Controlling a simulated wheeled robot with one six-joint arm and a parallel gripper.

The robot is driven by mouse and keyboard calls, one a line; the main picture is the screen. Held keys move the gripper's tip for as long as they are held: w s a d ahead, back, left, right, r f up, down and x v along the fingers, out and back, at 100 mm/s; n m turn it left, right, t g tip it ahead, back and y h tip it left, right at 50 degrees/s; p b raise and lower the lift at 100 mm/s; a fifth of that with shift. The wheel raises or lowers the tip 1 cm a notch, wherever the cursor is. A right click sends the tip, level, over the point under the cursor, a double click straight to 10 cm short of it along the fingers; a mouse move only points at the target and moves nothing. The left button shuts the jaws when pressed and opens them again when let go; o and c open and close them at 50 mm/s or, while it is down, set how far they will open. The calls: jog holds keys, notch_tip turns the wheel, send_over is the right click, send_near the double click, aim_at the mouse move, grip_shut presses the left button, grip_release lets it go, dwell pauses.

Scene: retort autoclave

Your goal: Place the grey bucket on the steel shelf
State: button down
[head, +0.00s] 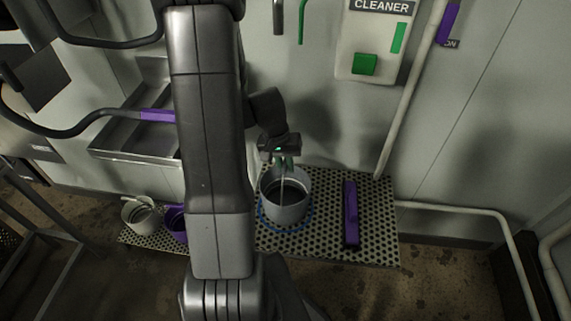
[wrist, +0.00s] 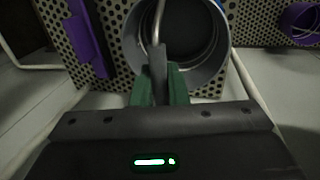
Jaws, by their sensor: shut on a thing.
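The grey bucket (head: 287,211) is upright over a blue ring (head: 303,226) on the perforated steel shelf (head: 378,245) along the wall. I cannot tell whether its base touches the shelf. My gripper (head: 284,161) is above the bucket, its green fingers shut on the bucket's thin handle. In the wrist view, the fingers (wrist: 160,88) close around the handle, and the bucket's round rim (wrist: 222,60) opens just beyond them. The perforated shelf (wrist: 118,45) shows behind it. My arm hides part of the shelf to the left of the bucket.
A purple bar (head: 351,215) lies on the shelf right of the bucket. A pale bucket (head: 139,214) and a purple bucket (head: 175,223) stand at the shelf's left end. A steel basin (head: 128,150) hangs at left. A white pipe (head: 408,90) runs down the wall at right.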

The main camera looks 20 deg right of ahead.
jog(key=c, duration=1.4)
grip_release()
jog(key=shift+f, duration=0.1)
jog(key=shift+c, duration=0.2)
notch_tip(320, 180, up, 12)
jog(key=w+a+p, duration=0.1)
jog(key=a, duration=0.1)
jog(key=shift+p, duration=0.3)
jog(key=shift+w, duration=0.1)
